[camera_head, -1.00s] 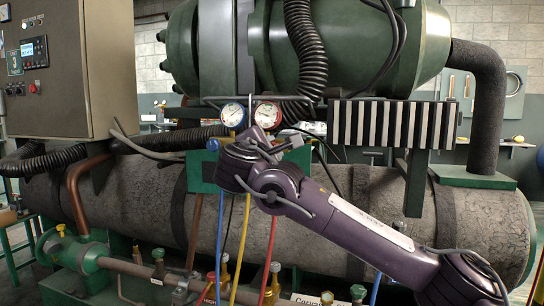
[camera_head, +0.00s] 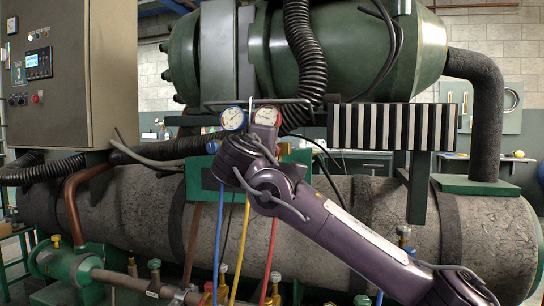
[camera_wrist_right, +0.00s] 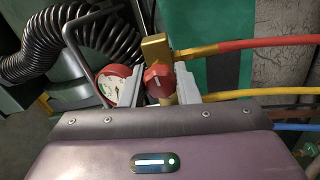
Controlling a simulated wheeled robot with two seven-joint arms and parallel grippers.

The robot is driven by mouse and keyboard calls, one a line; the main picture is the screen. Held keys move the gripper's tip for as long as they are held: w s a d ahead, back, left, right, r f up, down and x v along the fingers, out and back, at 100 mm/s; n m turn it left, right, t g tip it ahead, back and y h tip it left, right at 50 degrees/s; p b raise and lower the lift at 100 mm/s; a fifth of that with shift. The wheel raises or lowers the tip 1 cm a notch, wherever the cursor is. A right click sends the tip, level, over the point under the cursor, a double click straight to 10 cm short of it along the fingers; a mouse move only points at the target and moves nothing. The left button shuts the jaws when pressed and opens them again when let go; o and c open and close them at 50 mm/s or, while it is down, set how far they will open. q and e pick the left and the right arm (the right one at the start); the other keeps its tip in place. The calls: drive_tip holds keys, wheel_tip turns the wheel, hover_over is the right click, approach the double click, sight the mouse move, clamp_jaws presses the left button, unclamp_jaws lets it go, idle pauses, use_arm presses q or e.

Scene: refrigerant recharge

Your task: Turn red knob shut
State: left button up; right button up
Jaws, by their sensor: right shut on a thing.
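The red knob (camera_wrist_right: 158,82) sits on a brass fitting (camera_wrist_right: 156,48) of the gauge manifold in the right wrist view. My right gripper (camera_wrist_right: 158,88) has a grey finger on each side of the knob and is shut on it. In the head view my right wrist covers the knob and the fingers. The red gauge (camera_head: 267,116) and the blue gauge (camera_head: 233,118) stand just above my wrist; the red gauge also shows left of the knob in the wrist view (camera_wrist_right: 118,86). My left gripper is in neither view.
A red hose (camera_wrist_right: 250,44) runs right from the brass fitting, with a yellow hose (camera_wrist_right: 260,92) and a blue hose (camera_wrist_right: 298,127) nearby. A black corrugated hose (camera_head: 304,50) hangs behind the manifold. A grey control cabinet (camera_head: 115,75) stands at left.

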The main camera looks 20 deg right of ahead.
drive_tip(key=shift+f+m, duration=0.15)
drive_tip(key=shift+m, duration=0.25)
drive_tip(key=o, duration=1)
drive_tip(key=shift+c, duration=0.2)
